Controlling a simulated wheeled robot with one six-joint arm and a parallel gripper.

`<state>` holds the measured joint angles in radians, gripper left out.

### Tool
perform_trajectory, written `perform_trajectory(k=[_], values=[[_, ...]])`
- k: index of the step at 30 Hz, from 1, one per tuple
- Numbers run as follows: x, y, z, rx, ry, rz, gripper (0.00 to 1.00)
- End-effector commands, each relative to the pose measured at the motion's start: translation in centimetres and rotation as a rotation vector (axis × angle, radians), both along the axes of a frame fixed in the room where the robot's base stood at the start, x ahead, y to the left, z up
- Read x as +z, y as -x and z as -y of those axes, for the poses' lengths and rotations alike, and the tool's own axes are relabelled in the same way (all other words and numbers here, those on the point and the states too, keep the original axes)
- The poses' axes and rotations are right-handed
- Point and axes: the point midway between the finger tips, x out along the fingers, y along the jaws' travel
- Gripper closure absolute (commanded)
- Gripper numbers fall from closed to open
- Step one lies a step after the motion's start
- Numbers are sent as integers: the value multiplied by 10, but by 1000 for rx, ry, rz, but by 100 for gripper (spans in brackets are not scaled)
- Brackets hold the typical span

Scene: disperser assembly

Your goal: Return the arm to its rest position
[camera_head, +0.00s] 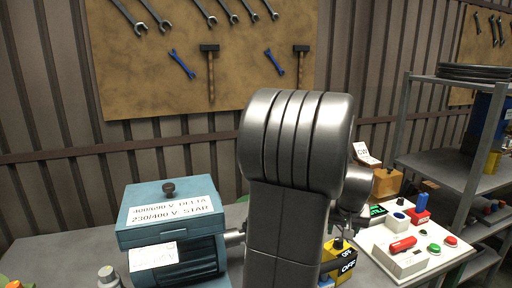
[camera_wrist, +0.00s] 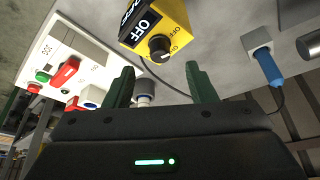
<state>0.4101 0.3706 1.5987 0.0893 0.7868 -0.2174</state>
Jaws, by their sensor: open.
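My gripper (camera_wrist: 161,84) shows in the wrist view with its two green fingers apart and nothing between them. Past the fingertips are a yellow switch box (camera_wrist: 172,22) with a black knob and an OFF label, and a grey cylindrical part. In the head view my silver arm stands upright in the middle, and the gripper is mostly hidden behind it. The yellow switch box (camera_head: 334,272) shows just right of the arm, low in the picture. A teal motor (camera_head: 170,235) with a voltage label stands on the bench left of the arm.
A white control panel (camera_head: 372,248) with red, green and blue parts lies right of the arm; it also shows in the wrist view (camera_wrist: 92,52). A blue plug (camera_wrist: 268,68) with a cable is at the right there. Metal shelves (camera_head: 440,165) stand at the right.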

Motion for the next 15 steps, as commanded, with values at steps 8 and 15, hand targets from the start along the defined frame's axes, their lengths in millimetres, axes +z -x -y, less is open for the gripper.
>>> perform_trajectory(k=[8,15], values=[[-47,-18,4,1,-1,-4,49],[-54,-22,4,-84,0,0,49]])
